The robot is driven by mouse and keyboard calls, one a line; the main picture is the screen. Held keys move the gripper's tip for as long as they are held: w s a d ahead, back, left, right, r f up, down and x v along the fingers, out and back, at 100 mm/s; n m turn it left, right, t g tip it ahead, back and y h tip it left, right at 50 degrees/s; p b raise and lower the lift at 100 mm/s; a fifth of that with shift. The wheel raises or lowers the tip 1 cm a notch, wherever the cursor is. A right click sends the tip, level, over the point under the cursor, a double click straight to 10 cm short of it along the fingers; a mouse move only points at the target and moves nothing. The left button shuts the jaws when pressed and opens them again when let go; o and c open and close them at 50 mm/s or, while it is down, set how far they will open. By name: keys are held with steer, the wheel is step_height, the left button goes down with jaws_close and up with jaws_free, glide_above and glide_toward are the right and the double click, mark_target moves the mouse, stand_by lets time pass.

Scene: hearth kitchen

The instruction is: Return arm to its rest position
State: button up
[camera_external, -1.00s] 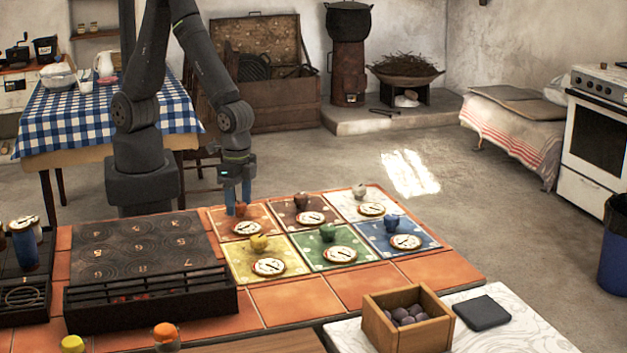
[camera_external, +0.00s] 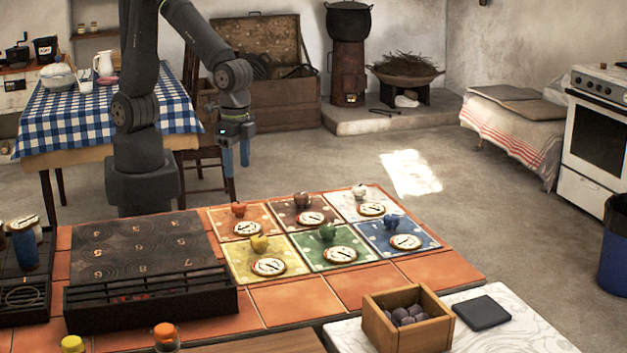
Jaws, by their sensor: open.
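My gripper (camera_external: 236,158) hangs in the air above and behind the orange mat (camera_external: 228,220), fingers pointing down. It is open, and I see nothing between its blue fingertips. It touches nothing on the counter. A small orange cup (camera_external: 238,209) stands on the orange mat beside a round, clock-like disc (camera_external: 247,228). The other coloured mats each hold a small cup and a similar disc, including the yellow cup (camera_external: 259,243), green cup (camera_external: 327,232) and blue cup (camera_external: 391,222).
A dark numbered grill block (camera_external: 140,240) stands left of the mats. A wooden box (camera_external: 375,325) of dark lumps and a dark pad (camera_external: 482,312) sit at the front right. A checked table (camera_external: 60,120) and chair (camera_external: 205,170) stand behind my arm. The air above the mats is clear.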

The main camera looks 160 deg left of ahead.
glide_toward(239, 203)
step_height(239, 203, down, 9)
steer(key=shift+w, duration=0.1)
steer(key=shift+r+m, duration=0.1)
steer(key=shift+m, duration=0.4)
steer(key=m, duration=0.7)
steer(key=shift+m, duration=0.4)
steer(key=shift+r, duration=1.75)
steer(key=shift+w, duration=0.1)
stand_by(0.7)
